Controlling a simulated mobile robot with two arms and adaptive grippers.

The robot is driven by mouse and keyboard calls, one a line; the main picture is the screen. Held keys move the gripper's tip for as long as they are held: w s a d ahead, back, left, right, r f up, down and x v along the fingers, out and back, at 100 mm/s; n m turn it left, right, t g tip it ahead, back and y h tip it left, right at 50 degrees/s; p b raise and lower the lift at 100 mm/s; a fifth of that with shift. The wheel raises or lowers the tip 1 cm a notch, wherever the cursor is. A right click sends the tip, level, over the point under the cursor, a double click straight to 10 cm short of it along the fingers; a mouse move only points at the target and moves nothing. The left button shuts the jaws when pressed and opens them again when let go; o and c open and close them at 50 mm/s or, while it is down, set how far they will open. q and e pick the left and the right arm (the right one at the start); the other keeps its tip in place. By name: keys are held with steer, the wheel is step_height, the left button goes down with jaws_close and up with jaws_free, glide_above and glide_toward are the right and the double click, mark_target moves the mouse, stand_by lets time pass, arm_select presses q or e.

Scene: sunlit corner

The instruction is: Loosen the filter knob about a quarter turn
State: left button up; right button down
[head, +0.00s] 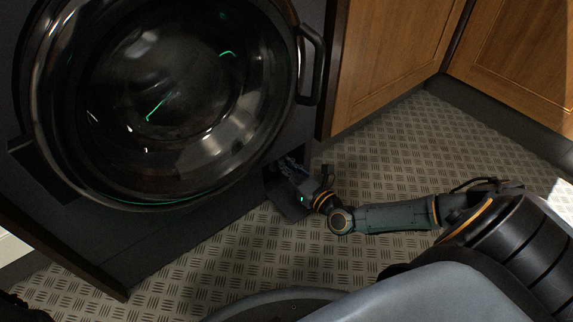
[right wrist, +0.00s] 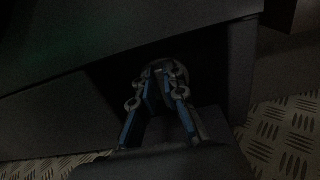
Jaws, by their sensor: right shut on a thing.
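The filter knob (right wrist: 170,72) is a dark round part in the shadowed recess, low on the front of the washing machine (head: 55,200). In the head view my gripper hides it. My right gripper (head: 280,165) reaches into the recess at the machine's lower right corner. In the right wrist view the right gripper (right wrist: 163,80) has its two fingers closed on the knob. The picture is too dark to tell the knob's turn angle. A dark flap (head: 287,200) hangs open below the recess.
The round glass door (head: 150,85) is shut above, with its handle (head: 312,65) jutting out at the right. Wooden cabinets (head: 390,60) stand to the right. The patterned metal floor (head: 200,265) in front is clear apart from my own body.

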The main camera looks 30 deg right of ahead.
mark_target(272, 167)
steer(key=n+p, duration=0.3)
steer(key=shift+s+a+r, duration=0.1)
steer(key=shift+a, duration=0.15)
steer(key=n+p, duration=0.2)
steer(key=n, duration=0.1)
steer(key=n+p, duration=0.1)
steer(key=shift+a+f+n, duration=0.25)
steer(key=shift+a+n, duration=0.05)
steer(key=shift+a, duration=0.1)
steer(key=n, duration=0.1)
steer(key=n+p, duration=0.1)
steer(key=n, duration=0.1)
steer(key=f+n+p, duration=0.1)
steer(key=n, duration=0.1)
steer(key=shift+a, duration=0.35)
steer(key=n, duration=0.2)
steer(key=f+n+p, duration=0.1)
steer(key=n, duration=0.2)
steer(key=shift+a, duration=0.1)
steer(key=shift+n, duration=0.4)
steer(key=c, duration=1.4)
jaws_free()
